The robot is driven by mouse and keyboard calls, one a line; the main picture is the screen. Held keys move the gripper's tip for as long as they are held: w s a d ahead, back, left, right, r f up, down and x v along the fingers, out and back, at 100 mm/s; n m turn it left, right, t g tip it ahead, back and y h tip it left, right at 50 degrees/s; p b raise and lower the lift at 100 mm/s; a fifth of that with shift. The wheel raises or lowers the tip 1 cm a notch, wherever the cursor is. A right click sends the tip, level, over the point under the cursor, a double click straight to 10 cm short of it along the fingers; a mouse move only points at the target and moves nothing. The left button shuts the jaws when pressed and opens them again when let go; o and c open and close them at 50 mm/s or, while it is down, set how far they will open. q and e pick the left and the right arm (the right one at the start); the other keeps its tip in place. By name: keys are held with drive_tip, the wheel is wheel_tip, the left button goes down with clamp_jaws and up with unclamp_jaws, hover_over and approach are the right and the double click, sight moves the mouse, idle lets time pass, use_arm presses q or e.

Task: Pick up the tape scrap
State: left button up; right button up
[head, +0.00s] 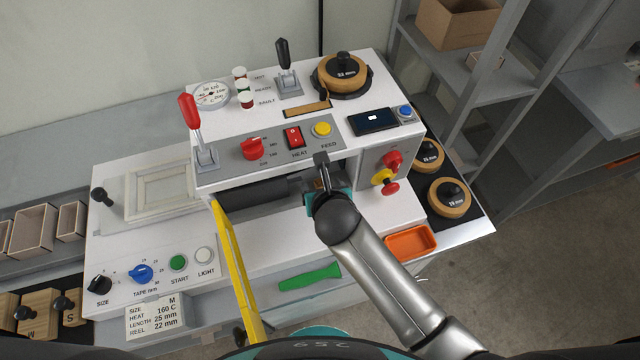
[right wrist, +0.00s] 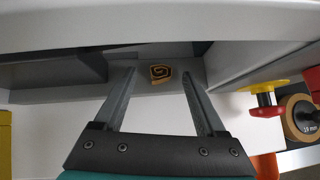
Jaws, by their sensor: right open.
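The tape scrap (right wrist: 160,73) shows in the right wrist view as a small tan and dark curled piece. It lies on a grey surface in the recess under the machine's front panel. My right gripper (right wrist: 158,88) is open, its two fingers reaching toward the recess with the scrap between and just beyond the tips as seen from the wrist. Nothing is held between the fingers. In the head view my right gripper (head: 322,178) is at the recess opening below the FEED button, and I cannot make out the scrap there. My left gripper is not in view.
The panel (head: 275,140) overhangs the recess. A yellow guard bar (head: 238,270) stands left of my right arm. A red and yellow knob (head: 386,175) sticks out on the right. An orange tray (head: 411,242) and a green tool (head: 310,276) lie nearer the front.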

drive_tip(key=shift+w+f, duration=0.2)
drive_tip(key=shift+f, duration=0.05)
clamp_jaws()
idle(0.5)
